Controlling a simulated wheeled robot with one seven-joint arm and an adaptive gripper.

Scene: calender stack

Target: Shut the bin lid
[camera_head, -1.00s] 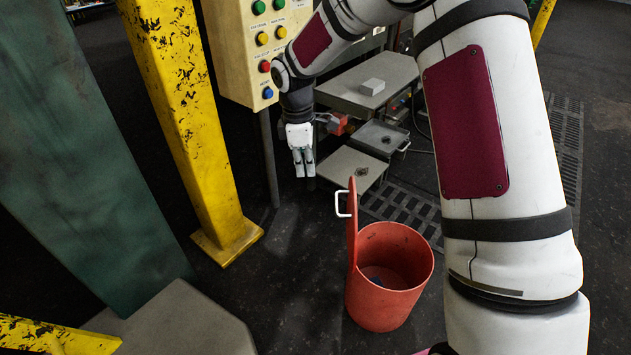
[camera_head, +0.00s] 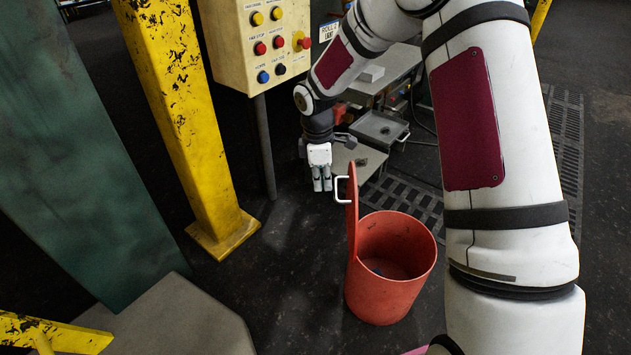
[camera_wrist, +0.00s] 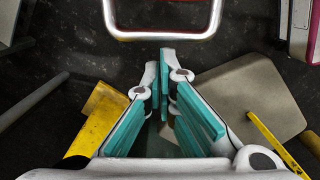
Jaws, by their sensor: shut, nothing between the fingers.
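The red bin (camera_head: 390,285) stands on the dark floor with its mouth open and a small dark bluish item at its bottom. Its red lid (camera_head: 352,215) stands upright on the bin's left side, seen nearly edge-on. A white handle (camera_head: 341,190) sticks out from the lid's left face. My gripper (camera_head: 322,188) is shut and empty, pointing down just left of the handle, with a small gap between them in this view. In the wrist view the handle (camera_wrist: 163,36) shows as a pale loop beyond the fingertips (camera_wrist: 167,55).
A yellow post (camera_head: 190,130) and a green machine side (camera_head: 80,150) stand at the left. A button panel (camera_head: 270,45) on a grey pole is behind my gripper. Low grey tables and a tray (camera_head: 378,130) lie beyond the bin. A floor grating (camera_head: 415,200) runs behind it.

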